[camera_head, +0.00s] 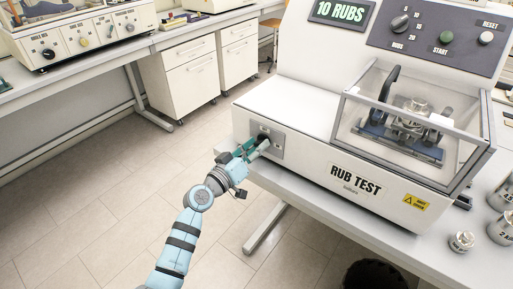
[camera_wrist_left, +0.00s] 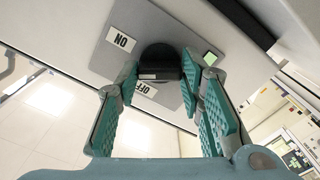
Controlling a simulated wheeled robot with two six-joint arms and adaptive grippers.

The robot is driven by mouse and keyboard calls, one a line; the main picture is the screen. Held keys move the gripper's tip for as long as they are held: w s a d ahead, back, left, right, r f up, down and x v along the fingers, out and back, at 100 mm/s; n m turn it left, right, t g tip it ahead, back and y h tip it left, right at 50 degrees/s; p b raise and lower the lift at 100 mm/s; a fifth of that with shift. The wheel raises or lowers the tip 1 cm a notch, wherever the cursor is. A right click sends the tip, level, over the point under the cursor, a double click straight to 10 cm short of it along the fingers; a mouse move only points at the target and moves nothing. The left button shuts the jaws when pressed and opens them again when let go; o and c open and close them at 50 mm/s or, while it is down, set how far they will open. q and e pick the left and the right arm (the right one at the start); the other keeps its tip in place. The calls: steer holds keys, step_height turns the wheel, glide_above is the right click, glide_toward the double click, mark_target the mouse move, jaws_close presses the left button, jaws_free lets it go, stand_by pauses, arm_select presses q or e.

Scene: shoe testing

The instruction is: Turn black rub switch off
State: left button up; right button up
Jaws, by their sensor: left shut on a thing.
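The black rub switch (camera_wrist_left: 160,62) is a dark rotary knob on a grey plate (camera_wrist_left: 110,62) on the side of the white rub test machine (camera_head: 290,105). The plate carries an ON label (camera_wrist_left: 121,41), an OFF label (camera_wrist_left: 145,89) partly covered by the switch, and a small green lit square (camera_wrist_left: 210,58). My left gripper (camera_head: 258,144) reaches the plate from the front left. In the wrist view its green fingers (camera_wrist_left: 160,80) are shut on the switch, one on each side. My right gripper is in neither view.
The machine's display (camera_head: 341,12) reads 10 RUBS. A clear guard (camera_head: 405,120) covers the rubbing fixture. Metal weights (camera_head: 462,241) stand on the bench at the right. White drawer cabinets (camera_head: 190,75) and another device (camera_head: 85,35) are behind at the left. The floor at left is clear.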

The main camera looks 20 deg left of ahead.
arm_select(q)
steer(key=n, duration=0.5)
steer(key=shift+n+p, duration=0.3)
steer(key=shift+p, duration=0.1)
steer(key=n+p, duration=0.1)
steer(key=n, duration=0.4)
steer(key=shift+f+n, duration=0.1)
steer(key=shift+n, duration=0.3)
steer(key=o, duration=1.2)
steer(key=shift+c, duration=0.2)
steer(key=shift+s, duration=0.15)
steer(key=v, duration=1.2)
